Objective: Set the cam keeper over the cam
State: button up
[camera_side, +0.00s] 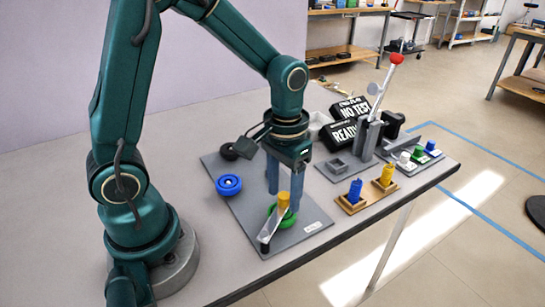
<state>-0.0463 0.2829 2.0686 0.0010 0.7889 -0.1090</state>
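My gripper (285,196) points straight down over the grey plate (235,203), its two blue fingers apart with a gap between them. A yellow cylinder (284,200) stands at the gap's lower end, narrower than the gap; contact with the fingers is not visible. Under it is a green round part (283,216), partly hidden, with a pale lever-like bar (269,225) slanting down at its left. A blue round part with a pale centre (229,185) lies on the plate's left side. I cannot tell which of these parts is the cam or the cam keeper.
A black knob (229,152) stands behind the blue part. The table's front edge is close.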

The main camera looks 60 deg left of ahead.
jog(key=shift+r, duration=2.55)
jog(key=shift+w+r, duration=0.1)
jog(key=shift+r, duration=0.35)
notch_tip(320, 180, up, 4)
jog(key=t, duration=0.3)
send_over(276, 209)
jog(key=s+m+t, duration=0.1)
jog(key=s+t, duration=0.1)
jog(key=s, duration=0.4)
jog(key=shift+s+d+r+m+t, duration=0.2)
jog(key=shift+d+m+t, duration=0.1)
jog(key=shift+m, duration=0.1)
